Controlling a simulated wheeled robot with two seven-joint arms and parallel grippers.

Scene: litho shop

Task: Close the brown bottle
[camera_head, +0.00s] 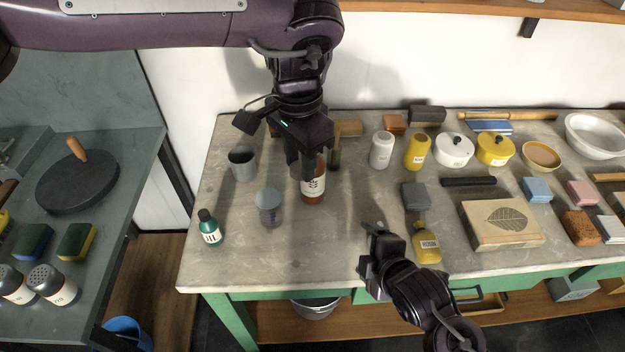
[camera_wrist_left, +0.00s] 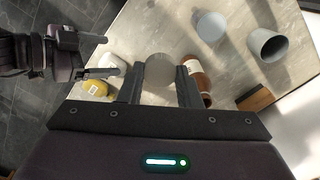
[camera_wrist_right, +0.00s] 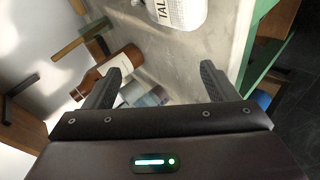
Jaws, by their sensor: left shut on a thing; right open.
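The brown bottle (camera_head: 313,188) stands upright on the stone worktop with a white label; its top is hidden behind my left gripper (camera_head: 307,172) in the head view. In the left wrist view the brown bottle (camera_wrist_left: 196,72) shows just beyond the right finger. My right gripper (camera_wrist_right: 163,75) is open and empty near the worktop's front.
A yellow bottle (camera_head: 427,246) stands close to the right of my right gripper. Grey cups (camera_head: 269,207) and a green bottle (camera_head: 209,228) stand left of the brown bottle. The worktop between brown bottle and front edge is clear.

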